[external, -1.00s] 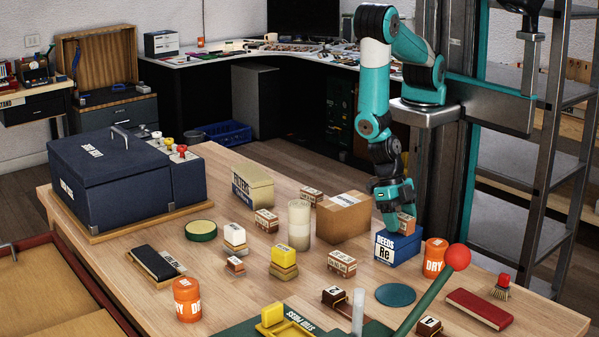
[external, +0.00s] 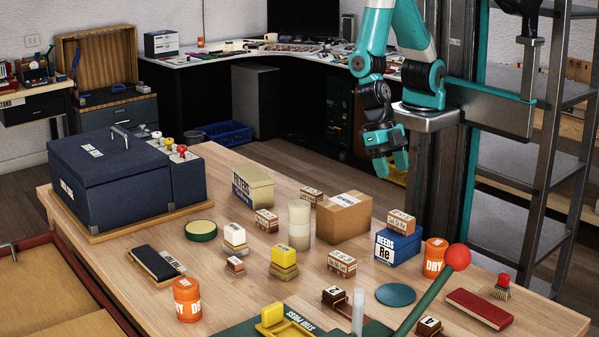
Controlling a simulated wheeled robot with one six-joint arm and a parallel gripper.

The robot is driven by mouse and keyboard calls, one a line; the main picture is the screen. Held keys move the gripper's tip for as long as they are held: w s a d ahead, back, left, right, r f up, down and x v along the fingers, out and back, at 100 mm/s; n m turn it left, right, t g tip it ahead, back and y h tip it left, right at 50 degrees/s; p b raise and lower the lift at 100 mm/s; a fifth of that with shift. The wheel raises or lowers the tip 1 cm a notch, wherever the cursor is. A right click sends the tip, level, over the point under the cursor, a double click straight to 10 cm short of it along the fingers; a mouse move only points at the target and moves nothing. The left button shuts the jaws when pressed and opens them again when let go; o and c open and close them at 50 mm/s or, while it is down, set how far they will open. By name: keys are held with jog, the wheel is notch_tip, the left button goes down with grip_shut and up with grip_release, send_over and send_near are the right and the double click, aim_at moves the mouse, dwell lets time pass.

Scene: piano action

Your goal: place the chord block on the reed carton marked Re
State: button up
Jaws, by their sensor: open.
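The blue reed carton marked Re (external: 398,250) stands toward the right side of the wooden table. A small brown-and-white block (external: 401,222), which looks like the chord block, rests on top of the carton. Its lettering is too small to read surely. My gripper (external: 392,172) is open and empty, above and behind the carton, clear of the block.
A cardboard box (external: 343,222) stands left of the carton, and an orange DRY canister (external: 434,257) stands at its right. A lever with a red knob (external: 457,257) rises in front. A dark teal disc (external: 395,294) lies flat before the carton.

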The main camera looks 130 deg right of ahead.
jog(key=s+r+m, duration=0.5)
jog(key=r, duration=0.4)
jog(key=s+r+m, duration=0.5)
jog(key=s+r, duration=0.1)
jog(key=r, duration=0.3)
jog(key=shift+s+a+r, duration=0.25)
jog(key=shift+a+r, duration=0.15)
